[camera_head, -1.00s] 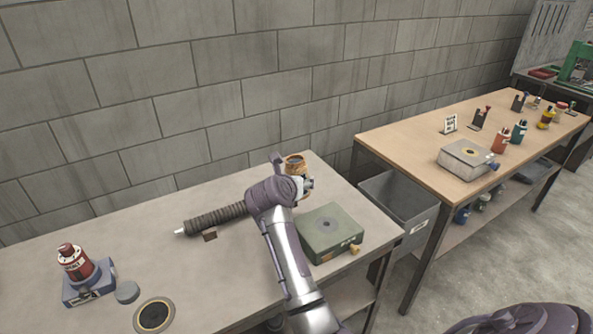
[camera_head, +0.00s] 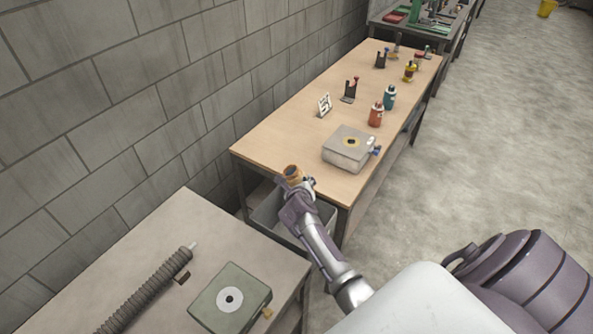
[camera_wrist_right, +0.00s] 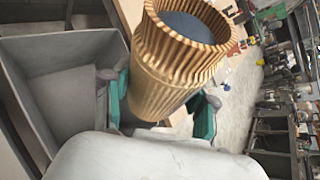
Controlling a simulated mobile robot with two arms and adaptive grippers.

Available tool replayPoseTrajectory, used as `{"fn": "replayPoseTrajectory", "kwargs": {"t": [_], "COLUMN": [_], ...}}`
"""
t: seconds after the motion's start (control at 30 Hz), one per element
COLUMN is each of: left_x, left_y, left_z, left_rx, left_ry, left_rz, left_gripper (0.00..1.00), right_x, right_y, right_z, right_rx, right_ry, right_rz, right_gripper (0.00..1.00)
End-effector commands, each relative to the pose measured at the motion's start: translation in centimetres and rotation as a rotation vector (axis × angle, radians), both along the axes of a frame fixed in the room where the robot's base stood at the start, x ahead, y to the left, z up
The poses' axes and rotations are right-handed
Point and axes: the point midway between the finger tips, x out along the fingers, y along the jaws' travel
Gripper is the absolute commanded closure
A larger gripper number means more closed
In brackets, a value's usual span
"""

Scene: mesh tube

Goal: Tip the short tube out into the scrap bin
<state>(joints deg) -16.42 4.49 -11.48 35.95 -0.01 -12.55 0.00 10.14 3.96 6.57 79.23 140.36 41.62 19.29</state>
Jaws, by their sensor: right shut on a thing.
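The short tube (camera_head: 292,171) is a gold-brown ribbed cylinder. My right gripper (camera_head: 297,186) is shut on it. In the right wrist view the tube (camera_wrist_right: 165,85) sits between the teal finger pads, its ribbed mouth toward the top of the picture. A smooth blue-grey surface shows inside the mouth; I cannot tell what it is. The scrap bin (camera_head: 265,213) is a grey open box between the two tables, partly hidden by my right arm. In the right wrist view the bin (camera_wrist_right: 60,48) is left of the tube, and its visible inside looks empty. My left gripper is out of view.
The near grey table (camera_head: 150,240) holds a long ribbed tube (camera_head: 148,290) and a green box (camera_head: 230,302). Open floor (camera_head: 490,150) lies to the right.

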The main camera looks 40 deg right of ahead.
Motion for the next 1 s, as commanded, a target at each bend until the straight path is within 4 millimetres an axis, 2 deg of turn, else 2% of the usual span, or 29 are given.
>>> {"fn": "replayPoseTrajectory", "kwargs": {"t": [0.03, 0.17, 0.47, 0.7, 0.87, 1.0], "left_x": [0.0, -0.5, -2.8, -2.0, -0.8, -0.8], "left_y": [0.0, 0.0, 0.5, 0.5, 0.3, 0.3], "left_z": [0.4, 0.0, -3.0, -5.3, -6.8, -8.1], "left_rx": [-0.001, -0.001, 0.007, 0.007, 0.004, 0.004], "left_ry": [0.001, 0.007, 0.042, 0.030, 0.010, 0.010], "left_rz": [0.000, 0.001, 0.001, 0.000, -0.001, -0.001], "left_gripper": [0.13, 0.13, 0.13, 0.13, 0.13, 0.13], "right_x": [-0.2, -0.3, -1.2, -2.1, -2.1, -2.3], "right_y": [0.0, -0.1, -1.4, -2.6, -2.7, -2.9], "right_z": [0.0, -0.5, -2.1, -3.3, -3.8, -4.2], "right_rx": [-0.005, -0.035, -0.308, -0.591, -0.777, -0.942], "right_ry": [0.004, 0.026, 0.234, 0.454, 0.597, 0.726], "right_rz": [0.008, 0.016, 0.017, 0.017, 0.017, 0.017], "right_gripper": [0.79, 0.79, 0.79, 0.79, 0.79, 0.79]}}
